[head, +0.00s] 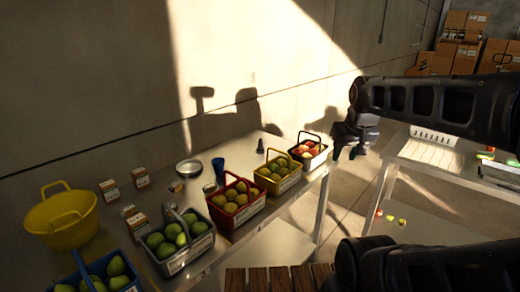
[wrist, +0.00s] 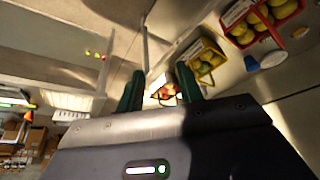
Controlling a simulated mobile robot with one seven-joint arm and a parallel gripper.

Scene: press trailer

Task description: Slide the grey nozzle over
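A small dark grey cone-shaped piece (head: 261,146), which looks like the nozzle, stands upright near the back edge of the metal table (head: 258,226), behind the yellow basket. I cannot pick it out in the wrist view. My gripper (head: 345,153) hangs in the air beyond the table's right end, to the right of the nozzle and well apart from it. In the wrist view my gripper (wrist: 159,70) has its two dark green fingers spread, with nothing held between them.
Baskets of fruit line the table's front: grey (head: 180,262), red (head: 238,216), yellow (head: 279,186) and black (head: 311,160). A blue cup (head: 218,168), a round dish (head: 189,167) and a yellow colander (head: 62,219) stand behind. Another table (head: 432,153) is at the right.

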